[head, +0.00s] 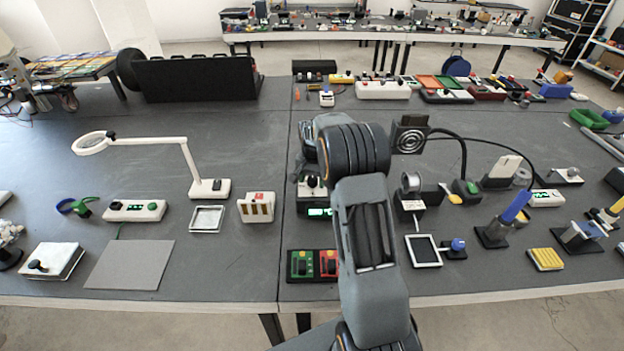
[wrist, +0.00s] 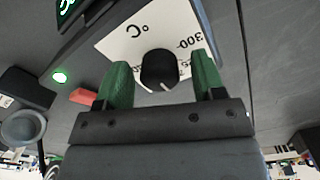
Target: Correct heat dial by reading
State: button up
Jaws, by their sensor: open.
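In the wrist view, a round black dial knob (wrist: 157,68) with a pale pointer mark sits on a white plate (wrist: 128,42) printed with "°C" and "300". The lettering appears upside down. My gripper (wrist: 161,66) is open, with one green finger on each side of the knob; contact cannot be told. A dark display (wrist: 72,10) with green figures is cut off at the top left, so its reading is not legible. In the head view, the unit's green display (head: 319,212) shows below the knob, too small to read, and my arm hides part of the unit.
A green lamp (wrist: 60,77) and a red piece (wrist: 83,96) lie left of the plate in the wrist view. In the head view, a red and green switch box (head: 312,264) stands in front of the unit. A solder spool stand (head: 411,190) is to the right.

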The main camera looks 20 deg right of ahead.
jog(key=c, duration=0.9)
jog(key=m, duration=0.4)
jog(key=shift+m, duration=2.3)
jog(key=shift+r, duration=0.1)
jog(key=o, duration=0.9)
